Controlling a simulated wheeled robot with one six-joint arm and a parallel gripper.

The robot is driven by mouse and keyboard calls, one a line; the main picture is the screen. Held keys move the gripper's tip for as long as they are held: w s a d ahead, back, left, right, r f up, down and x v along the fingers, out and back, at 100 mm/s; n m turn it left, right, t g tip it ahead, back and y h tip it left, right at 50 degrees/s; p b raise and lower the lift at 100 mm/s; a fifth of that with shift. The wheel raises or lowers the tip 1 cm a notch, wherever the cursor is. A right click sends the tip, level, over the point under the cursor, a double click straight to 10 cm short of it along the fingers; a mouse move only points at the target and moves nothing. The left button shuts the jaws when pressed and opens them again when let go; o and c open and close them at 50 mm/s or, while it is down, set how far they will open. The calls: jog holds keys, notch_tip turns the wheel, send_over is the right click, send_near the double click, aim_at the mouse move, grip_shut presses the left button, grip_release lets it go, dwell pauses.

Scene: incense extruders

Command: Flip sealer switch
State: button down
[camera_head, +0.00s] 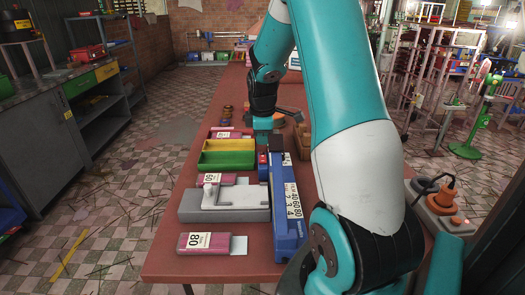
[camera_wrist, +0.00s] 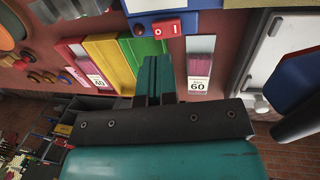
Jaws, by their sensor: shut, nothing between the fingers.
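The blue sealer (camera_head: 289,215) lies lengthwise on the reddish table, with a numbered scale along its top. A small blue block with red on it (camera_head: 263,159) sits at its far left side. In the wrist view a red rocker switch (camera_wrist: 168,28), marked with a circle and a bar, is set in a blue housing (camera_wrist: 186,21). My gripper (camera_wrist: 153,62) is shut and empty. Its teal fingertips are just below the switch in that view; I cannot tell whether they touch it. In the head view my gripper (camera_head: 263,140) is beside the sealer's far end, partly hidden.
Green and yellow trays (camera_head: 228,161) lie left of my gripper. A grey fixture (camera_head: 220,205) and a pink packet marked 80 (camera_head: 205,243) lie nearer. A packet marked 60 (camera_wrist: 199,73) is right of my fingers in the wrist view. Brown blocks (camera_head: 303,142) stand right.

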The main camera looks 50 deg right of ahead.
aim_at(262, 157)
jog(key=f, duration=0.5)
jog(key=shift+w+d+f, duration=0.3)
jog(key=shift+w+d, duration=0.05)
jog(key=shift+d, duration=0.05)
